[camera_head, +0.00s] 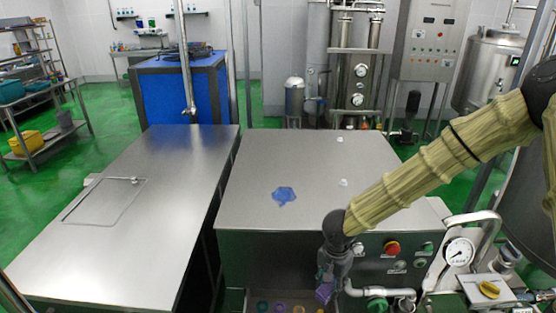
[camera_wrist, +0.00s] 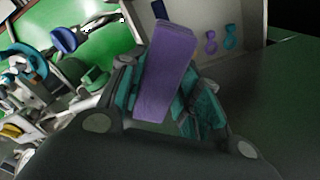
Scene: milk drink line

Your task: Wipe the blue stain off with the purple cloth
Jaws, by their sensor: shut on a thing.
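The blue stain (camera_head: 284,196) is an irregular patch on the steel top of the middle machine in the head view. My gripper (camera_head: 327,280) hangs at the machine's front side, below the level of its top and to the right of the stain. It is shut on the purple cloth (camera_wrist: 165,75), which looks like a folded block between the teal fingers in the wrist view. A small part of the purple cloth (camera_head: 325,291) also shows in the head view. The cloth is apart from the stain.
A tray (camera_head: 250,296) with several small coloured items lies below the machine's front. A gauge (camera_head: 459,252), a red button (camera_head: 392,248) and a curved pipe stand to the right. A long steel counter (camera_head: 130,230) is at left. The machine top (camera_head: 300,150) is mostly clear, with two small white fittings.

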